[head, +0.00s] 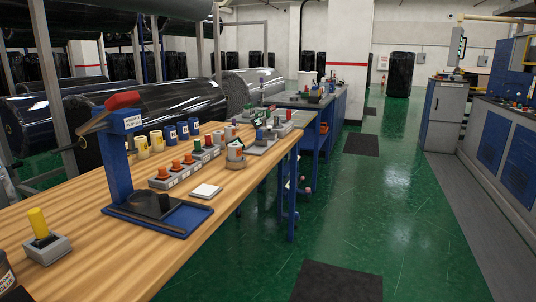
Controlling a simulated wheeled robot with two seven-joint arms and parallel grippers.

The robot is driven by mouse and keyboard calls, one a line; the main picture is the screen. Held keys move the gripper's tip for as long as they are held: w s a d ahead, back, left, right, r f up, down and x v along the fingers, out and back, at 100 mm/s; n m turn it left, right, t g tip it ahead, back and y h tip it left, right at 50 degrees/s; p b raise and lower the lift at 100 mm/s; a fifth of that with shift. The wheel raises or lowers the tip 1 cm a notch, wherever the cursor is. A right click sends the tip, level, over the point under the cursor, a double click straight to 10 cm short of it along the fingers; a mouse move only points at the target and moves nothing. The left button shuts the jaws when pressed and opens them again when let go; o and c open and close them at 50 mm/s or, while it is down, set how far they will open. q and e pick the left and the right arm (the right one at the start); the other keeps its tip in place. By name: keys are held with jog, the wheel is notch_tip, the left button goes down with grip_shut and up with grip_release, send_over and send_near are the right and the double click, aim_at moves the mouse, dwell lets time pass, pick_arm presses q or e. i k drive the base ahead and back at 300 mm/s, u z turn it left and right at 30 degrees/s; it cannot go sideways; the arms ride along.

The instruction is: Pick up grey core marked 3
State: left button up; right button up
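On the wooden workbench (100,255) stands a row of short labelled cylinders. Two are cream-yellow (157,141) and several are blue (183,131). Pale grey-white cylinders (218,137) stand just right of the blue ones; one of these may be the grey core, but no mark 3 can be read at this size. Neither of my grippers shows in the head view, so nothing is seen near the cylinders or held.
A blue stand (117,165) with a red-topped lever rises on the bench's near side. Grey blocks with orange and green knobs (163,183), a white pad (206,191) and a block with a yellow peg (40,247) lie around it. Green floor on the right is open.

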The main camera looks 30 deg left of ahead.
aim_at(234, 149)
jog(key=i, duration=1.4)
jog(key=u, duration=1.75)
